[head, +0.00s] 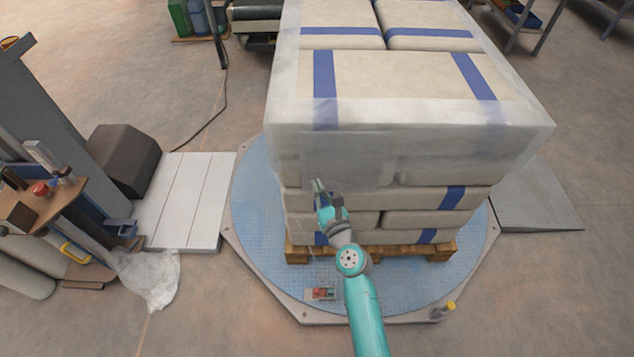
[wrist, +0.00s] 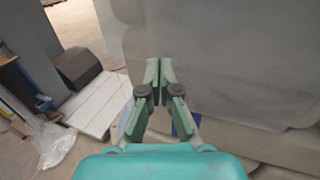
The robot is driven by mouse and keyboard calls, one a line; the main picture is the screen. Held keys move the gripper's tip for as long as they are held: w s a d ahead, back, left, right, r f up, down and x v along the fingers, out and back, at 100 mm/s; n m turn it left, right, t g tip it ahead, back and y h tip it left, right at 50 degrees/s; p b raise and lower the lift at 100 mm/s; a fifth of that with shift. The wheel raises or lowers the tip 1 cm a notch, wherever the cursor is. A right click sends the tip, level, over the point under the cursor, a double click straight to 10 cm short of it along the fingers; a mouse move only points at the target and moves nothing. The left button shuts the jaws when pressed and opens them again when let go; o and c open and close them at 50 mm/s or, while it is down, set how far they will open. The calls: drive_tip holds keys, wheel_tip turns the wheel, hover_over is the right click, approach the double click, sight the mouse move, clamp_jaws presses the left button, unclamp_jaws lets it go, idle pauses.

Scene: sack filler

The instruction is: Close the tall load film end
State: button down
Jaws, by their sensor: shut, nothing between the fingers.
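The tall load is a stack of pale sacks (head: 430,198) with blue bands, on a wooden pallet (head: 440,252). Translucent film (head: 450,135) wraps its top and upper sides and also shows in the wrist view (wrist: 230,60). The lower sacks facing me are bare of film. I cannot clearly make out a loose film end; the front face near my gripper shows faint overlapping edges. My gripper (head: 317,186) is at the front left of the load, near the film's lower edge. In the wrist view its fingers (wrist: 161,64) are together and empty, pointing at the film. Contact cannot be told.
The pallet stands on a round blue turntable (head: 258,215). A small red-and-green button box (head: 320,294) and a yellow-topped item (head: 444,311) sit at its front edge. Left are white boards (head: 185,200), a wrapping machine's post (head: 50,110) and crumpled clear film (head: 152,278). A ramp (head: 540,205) is right.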

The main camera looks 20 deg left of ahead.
drive_tip(key=s+d, duration=0.2)
drive_tip(key=s, duration=0.5)
drive_tip(key=shift+s, duration=0.4)
drive_tip(key=shift+d+f, duration=0.1)
drive_tip(key=shift+d, duration=0.05)
drive_tip(key=s+d+f+n+t+h, duration=0.1)
drive_tip(key=s+d+f+n+h, duration=0.2)
drive_tip(key=s+d+n, duration=0.5)
drive_tip(key=s+d+f+n+h, duration=0.3)
drive_tip(key=s+d+n, duration=0.1)
drive_tip(key=s+d, duration=0.8)
drive_tip(key=s+d+r+n+h, duration=0.2)
drive_tip(key=s+d+r+n, duration=0.3)
drive_tip(key=s+n, duration=0.3)
drive_tip(key=s+d+r+n+h, duration=0.2)
drive_tip(key=s+d+r+n, duration=0.3)
drive_tip(key=s+r+n, duration=0.3)
drive_tip(key=shift+s+d+n+g+h, duration=0.3)
drive_tip(key=shift+s+d+h, duration=0.1)
drive_tip(key=shift+s, duration=1.6)
drive_tip(key=shift+r, duration=0.1)
